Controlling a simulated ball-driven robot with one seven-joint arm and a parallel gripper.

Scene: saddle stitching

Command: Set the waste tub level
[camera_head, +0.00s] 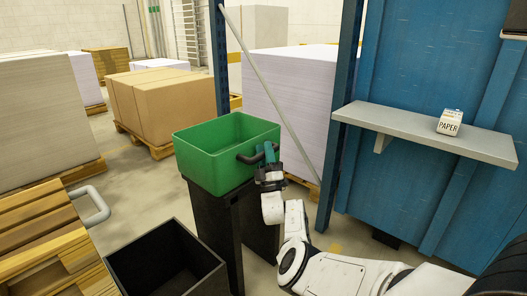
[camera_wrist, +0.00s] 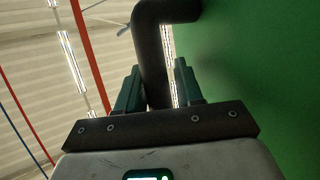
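The green waste tub (camera_head: 205,167) stands on top of a dark stand (camera_head: 215,225) in the head view, and its inside looks empty where it shows. I cannot tell for sure whether it is level or slightly tilted. A dark bar handle (camera_head: 246,159) sticks out of its right side. My gripper (camera_head: 268,160) is at this handle. In the wrist view, the handle (camera_wrist: 150,60) passes between the two green fingers of my gripper (camera_wrist: 158,88). A bright gap shows between the bar and the right finger. The tub's green wall (camera_wrist: 265,75) fills the right side there.
An open black bin (camera_head: 165,262) stands in front of the stand. Wooden pallets (camera_head: 40,235) are at the left. A grey pole (camera_head: 265,80) leans behind the tub. A blue wall with a grey shelf (camera_head: 430,130) bearing a small PAPER box (camera_head: 449,122) is at the right.

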